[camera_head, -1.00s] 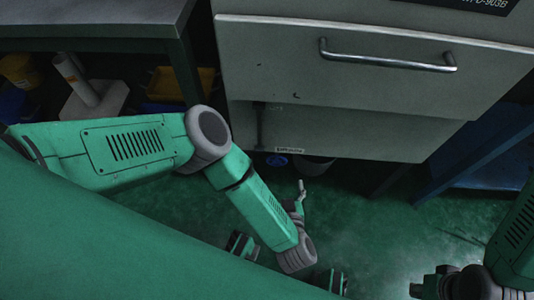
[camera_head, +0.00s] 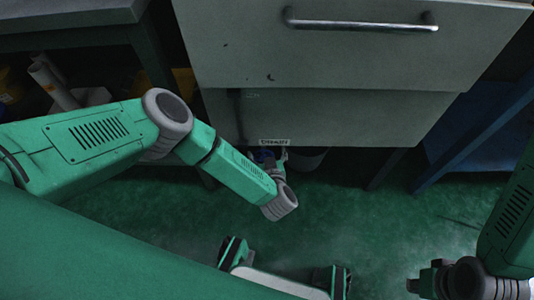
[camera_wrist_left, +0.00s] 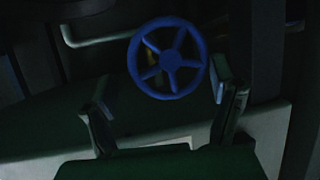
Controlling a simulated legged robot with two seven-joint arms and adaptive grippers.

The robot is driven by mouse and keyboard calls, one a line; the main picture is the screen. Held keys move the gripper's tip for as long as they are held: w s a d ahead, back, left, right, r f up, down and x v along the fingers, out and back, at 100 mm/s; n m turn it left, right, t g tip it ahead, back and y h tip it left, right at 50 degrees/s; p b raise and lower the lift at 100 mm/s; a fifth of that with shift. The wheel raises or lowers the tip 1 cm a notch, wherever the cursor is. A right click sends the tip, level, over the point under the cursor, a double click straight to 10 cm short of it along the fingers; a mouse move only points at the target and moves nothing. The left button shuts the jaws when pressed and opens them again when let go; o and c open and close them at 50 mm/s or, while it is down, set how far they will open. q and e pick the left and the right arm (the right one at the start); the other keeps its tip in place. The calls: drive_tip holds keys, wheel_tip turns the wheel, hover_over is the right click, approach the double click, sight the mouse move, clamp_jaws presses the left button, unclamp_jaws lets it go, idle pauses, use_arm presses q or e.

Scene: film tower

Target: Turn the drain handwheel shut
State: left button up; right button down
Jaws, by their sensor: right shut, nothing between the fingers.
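The blue drain handwheel (camera_wrist_left: 168,58), a round rim with several spokes, faces the camera in the left wrist view. In the head view only a small blue part (camera_head: 264,153) shows under the cabinet's lower edge, by a small label plate. My left gripper (camera_wrist_left: 160,90) is open, with one finger on each side of the wheel's lower half. I cannot tell whether the fingers touch the rim. In the head view this gripper (camera_head: 269,157) is small and partly hidden at the cabinet's edge. My right gripper (camera_head: 424,283) is shut and empty at the lower right, far from the wheel.
A grey cabinet (camera_head: 300,60) with a bar handle (camera_head: 360,23) overhangs the wheel. A grey bucket-like container (camera_head: 308,158) stands beside it. A shelf bench (camera_head: 75,18) is at left, a blue frame (camera_head: 475,135) at right. The green floor (camera_head: 370,230) in front is clear.

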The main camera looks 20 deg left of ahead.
use_arm(q)
drive_tip(key=shift+a+f, duration=0.1)
drive_tip(key=shift+a, duration=0.65)
drive_tip(key=shift+a+f, duration=0.1)
drive_tip(key=shift+a, duration=0.15)
drive_tip(key=c, duration=1)
drive_tip(key=shift+d, duration=0.45)
drive_tip(key=shift+d+m, duration=0.3)
drive_tip(key=shift+d, duration=0.1)
drive_tip(key=shift+s+a, duration=0.1)
drive_tip(key=shift+a, duration=0.15)
drive_tip(key=o, duration=1)
drive_tip(key=shift+d, duration=0.15)
drive_tip(key=v, duration=1.2)
drive_tip(key=shift+d, duration=0.2)
use_arm(e)
drive_tip(key=shift+a+r, duration=0.45)
drive_tip(key=shift+a, duration=0.2)
